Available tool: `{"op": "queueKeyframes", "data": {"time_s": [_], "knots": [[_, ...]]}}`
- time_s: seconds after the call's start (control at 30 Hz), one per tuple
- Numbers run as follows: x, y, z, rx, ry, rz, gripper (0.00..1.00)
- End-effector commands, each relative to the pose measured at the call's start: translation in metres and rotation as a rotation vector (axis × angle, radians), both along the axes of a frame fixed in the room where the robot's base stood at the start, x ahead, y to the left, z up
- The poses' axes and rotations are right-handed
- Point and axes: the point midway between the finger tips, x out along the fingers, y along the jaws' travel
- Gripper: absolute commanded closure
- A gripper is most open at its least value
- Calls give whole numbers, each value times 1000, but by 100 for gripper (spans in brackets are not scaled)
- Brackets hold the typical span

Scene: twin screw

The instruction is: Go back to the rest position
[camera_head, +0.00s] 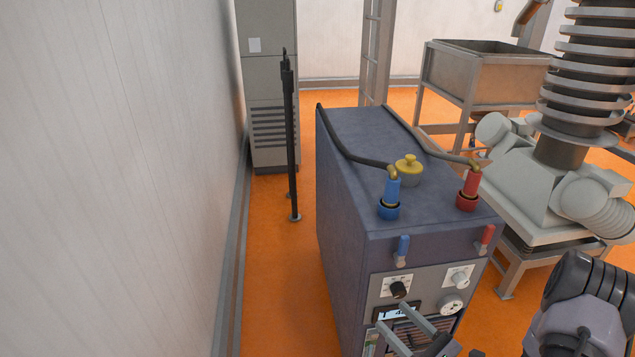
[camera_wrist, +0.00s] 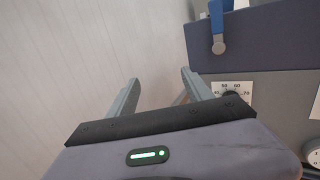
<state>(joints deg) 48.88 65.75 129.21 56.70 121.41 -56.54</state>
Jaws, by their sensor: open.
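My gripper (camera_head: 404,330) is at the lower middle of the head view, in front of the control panel of a dark blue-grey machine (camera_head: 345,190). Its two grey fingers are apart with nothing between them. In the wrist view my gripper (camera_wrist: 158,88) also shows open and empty, with the pale wall behind its left finger. The machine's front (camera_wrist: 245,50) is to the right there, with a blue lever (camera_wrist: 217,25) and a dial plate (camera_wrist: 232,88) partly hidden by the right finger.
The machine's top carries a blue fitting (camera_head: 390,192), a red fitting (camera_head: 469,185) and a yellow knob (camera_head: 408,167). A pale wall (camera_head: 110,180) runs along the left. A dark pole (camera_head: 291,140) stands between wall and machine. Orange floor (camera_head: 275,260) is bare there.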

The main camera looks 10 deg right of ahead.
Motion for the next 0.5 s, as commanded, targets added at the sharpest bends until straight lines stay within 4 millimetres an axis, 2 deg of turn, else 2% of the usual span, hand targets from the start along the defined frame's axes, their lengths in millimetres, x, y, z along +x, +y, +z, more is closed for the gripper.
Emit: {"op": "queueKeyframes", "data": {"time_s": [0.03,0.1,0.17,0.2,0.23,0.3,0.4,0.5], "knots": [[0,35,40,-87,-50,181,41],[-21,92,85,-242,-98,470,41],[-50,131,111,-404,-128,696,41],[-72,151,123,-528,-144,833,41],[-89,162,129,-628,-156,924,41],[-125,174,138,-889,-186,1101,41],[-160,169,148,-1306,-246,1241,41],[-171,151,165,-1700,-328,1232,41]]}}
